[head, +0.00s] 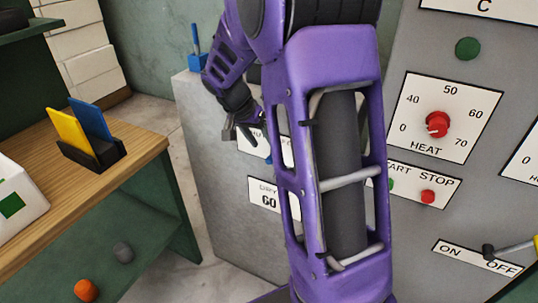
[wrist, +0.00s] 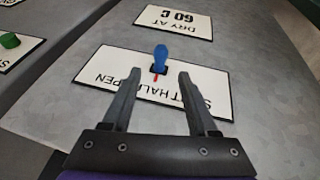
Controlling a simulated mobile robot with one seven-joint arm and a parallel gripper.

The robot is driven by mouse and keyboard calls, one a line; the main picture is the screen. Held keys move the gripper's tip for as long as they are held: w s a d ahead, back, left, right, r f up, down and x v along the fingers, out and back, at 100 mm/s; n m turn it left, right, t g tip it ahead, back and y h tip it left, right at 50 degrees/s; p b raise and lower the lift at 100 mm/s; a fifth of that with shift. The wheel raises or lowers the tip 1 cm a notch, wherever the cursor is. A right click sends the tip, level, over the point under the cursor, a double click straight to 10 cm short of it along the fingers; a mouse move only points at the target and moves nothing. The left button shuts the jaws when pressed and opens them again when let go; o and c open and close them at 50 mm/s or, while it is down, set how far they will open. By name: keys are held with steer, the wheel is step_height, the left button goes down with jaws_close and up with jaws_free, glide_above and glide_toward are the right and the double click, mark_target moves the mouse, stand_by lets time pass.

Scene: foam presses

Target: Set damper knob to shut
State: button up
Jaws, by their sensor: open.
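The damper knob (wrist: 161,56) is a blue handle on a black base, set in a white plate (wrist: 110,62). The plate reads upside down in the wrist view, with OPEN at left, HALF in the middle and SHUT at right, partly hidden by my fingers. A red mark below the knob points toward HALF. My gripper (wrist: 158,76) is open and empty, its fingers reaching to either side of the knob's base; I cannot tell whether they touch it. In the head view my gripper (head: 243,136) is beside the grey cabinet, and my arm hides much of the plate.
A DRY AT 60 C sign (wrist: 173,18) is on the same grey face. A green button (wrist: 10,40) is at the wrist view's left. In the head view, a HEAT dial (head: 437,124) is at right and a wooden bench (head: 135,148) at left.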

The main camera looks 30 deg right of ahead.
mark_target(269, 156)
steer(key=x, duration=0.6)
jaws_close()
stand_by(1.3)
